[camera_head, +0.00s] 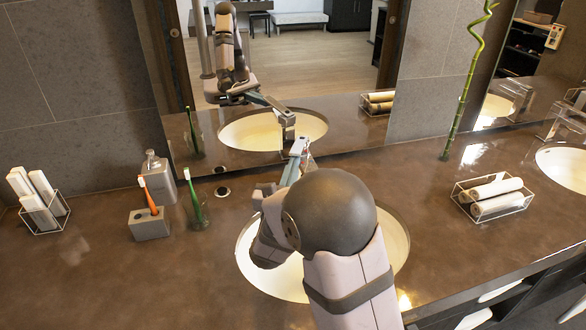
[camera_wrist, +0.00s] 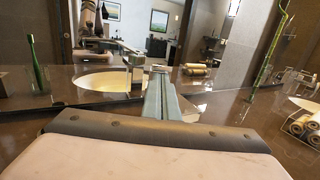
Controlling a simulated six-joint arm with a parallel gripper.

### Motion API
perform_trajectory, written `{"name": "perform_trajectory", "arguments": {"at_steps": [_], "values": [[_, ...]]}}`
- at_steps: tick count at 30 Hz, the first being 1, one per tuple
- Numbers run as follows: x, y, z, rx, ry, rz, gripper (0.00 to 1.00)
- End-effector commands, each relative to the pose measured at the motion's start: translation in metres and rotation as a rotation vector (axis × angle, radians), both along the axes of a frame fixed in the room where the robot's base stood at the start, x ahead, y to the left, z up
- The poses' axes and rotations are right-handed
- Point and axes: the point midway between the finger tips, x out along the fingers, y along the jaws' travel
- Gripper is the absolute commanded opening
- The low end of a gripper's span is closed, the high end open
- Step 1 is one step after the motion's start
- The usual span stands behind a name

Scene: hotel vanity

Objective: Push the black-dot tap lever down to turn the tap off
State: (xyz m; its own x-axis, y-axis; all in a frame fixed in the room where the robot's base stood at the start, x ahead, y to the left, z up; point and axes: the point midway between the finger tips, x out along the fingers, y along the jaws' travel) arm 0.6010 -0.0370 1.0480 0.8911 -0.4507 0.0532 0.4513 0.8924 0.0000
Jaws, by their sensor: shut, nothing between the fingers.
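My gripper (camera_head: 296,160) reaches over the round basin (camera_head: 398,245) toward the mirror, with its grey-green fingers shut and nothing between them. In the wrist view the fingers (camera_wrist: 164,102) point straight ahead, toward a small grey block at their far end. The tap itself is mostly hidden behind my gripper and arm. Its chrome reflection (camera_head: 286,124) shows in the mirror, and also in the wrist view (camera_wrist: 133,68). There the reflected fingers end at or very near the tap's top. I cannot tell whether they touch it. The lever's black dot and its tilt cannot be made out.
Left of the basin stand a soap dispenser (camera_head: 158,178), a holder (camera_head: 150,224) with an orange toothbrush, and a glass (camera_head: 197,214) with a green toothbrush. A rack of rolled towels (camera_head: 492,196) lies to the right. The mirror (camera_head: 345,115) rises close behind the tap.

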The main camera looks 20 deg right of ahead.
Motion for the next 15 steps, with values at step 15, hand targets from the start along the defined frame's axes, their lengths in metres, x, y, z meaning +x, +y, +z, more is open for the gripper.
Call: {"name": "perform_trajectory", "arguments": {"at_steps": [15], "values": [[0.001,-0.001,0.019,0.034,0.066,-0.003,0.00]]}}
